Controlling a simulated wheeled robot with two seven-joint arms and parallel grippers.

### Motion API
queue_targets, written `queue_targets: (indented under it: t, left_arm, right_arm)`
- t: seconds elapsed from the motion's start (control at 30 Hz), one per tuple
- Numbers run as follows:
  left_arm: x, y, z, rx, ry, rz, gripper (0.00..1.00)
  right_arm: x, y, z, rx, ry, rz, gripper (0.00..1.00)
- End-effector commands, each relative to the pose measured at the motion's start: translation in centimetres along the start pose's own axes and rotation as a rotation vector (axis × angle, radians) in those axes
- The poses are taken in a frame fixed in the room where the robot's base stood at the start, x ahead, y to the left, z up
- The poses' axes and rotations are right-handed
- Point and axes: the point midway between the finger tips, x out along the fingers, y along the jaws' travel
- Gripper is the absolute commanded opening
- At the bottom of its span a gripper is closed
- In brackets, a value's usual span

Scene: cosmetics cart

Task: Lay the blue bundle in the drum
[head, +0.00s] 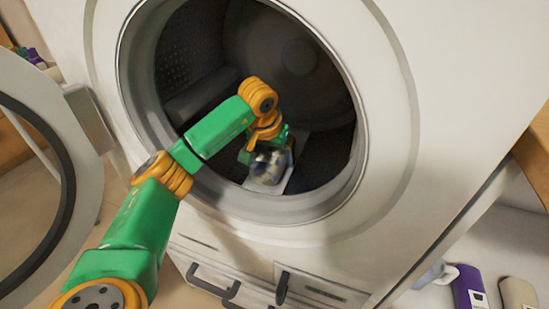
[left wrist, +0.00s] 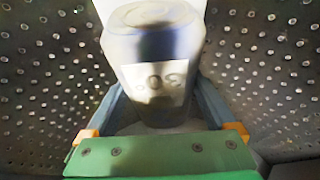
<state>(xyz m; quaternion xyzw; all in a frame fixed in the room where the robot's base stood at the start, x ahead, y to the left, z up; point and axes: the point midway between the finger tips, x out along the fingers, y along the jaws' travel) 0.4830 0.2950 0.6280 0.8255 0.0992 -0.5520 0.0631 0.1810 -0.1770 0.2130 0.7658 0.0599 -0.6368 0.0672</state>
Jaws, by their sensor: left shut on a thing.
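The washing machine's drum (head: 298,57) is open at the front, dark and perforated inside. My left arm reaches through the round opening, and my left gripper (head: 268,156) is inside the low part of the drum. It is shut on a rounded, blue, white and grey bundle (left wrist: 155,45), which shows blurred between the two fingers in the left wrist view. The bundle has a dark blue band and a pale patch with dark marks. In the head view the bundle (head: 266,169) is partly covered by the gripper. I cannot tell whether it touches the drum floor. My right gripper is not in view.
The round door (head: 73,190) stands open at the left. The metal rim (head: 290,209) surrounds the opening close to my left arm. A purple bottle (head: 468,289) and a beige bottle (head: 518,294) lie at the lower right. A pale flat piece is beneath the bundle.

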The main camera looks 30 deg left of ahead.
Motion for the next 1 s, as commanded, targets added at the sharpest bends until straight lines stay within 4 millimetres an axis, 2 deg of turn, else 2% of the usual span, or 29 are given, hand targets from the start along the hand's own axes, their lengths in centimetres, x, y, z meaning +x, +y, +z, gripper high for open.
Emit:
queue_targets:
  t: [0.2,0.23,0.27,0.47,0.57,0.8,0.9,1.0]
  left_arm:
    - [0.2,0.0,0.1,0.0,0.0,0.0,0.22]
    - [0.3,0.0,0.1,0.001,-0.001,0.0,0.92]
    - [0.3,0.0,0.1,0.0,-0.001,0.0,1.0]
    - [0.2,0.0,0.1,0.0,-0.001,0.0,1.0]
    - [-0.6,0.0,-0.1,0.0,0.001,0.001,1.0]
    - [-7.4,0.0,-0.4,0.002,0.005,0.0,1.0]
    - [-9.8,0.0,-0.3,0.002,0.003,0.0,1.0]
    - [-11.4,0.0,-0.2,0.001,0.001,0.001,1.0]
  right_arm:
    - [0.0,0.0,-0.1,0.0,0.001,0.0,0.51]
    - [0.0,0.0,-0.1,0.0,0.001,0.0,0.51]
    - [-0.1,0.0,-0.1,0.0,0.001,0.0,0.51]
    - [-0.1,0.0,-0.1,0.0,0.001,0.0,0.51]
    - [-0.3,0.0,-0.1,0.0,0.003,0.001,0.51]
    - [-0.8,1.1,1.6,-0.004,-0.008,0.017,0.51]
    - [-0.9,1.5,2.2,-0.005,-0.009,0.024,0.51]
    - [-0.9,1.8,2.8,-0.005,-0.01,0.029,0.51]
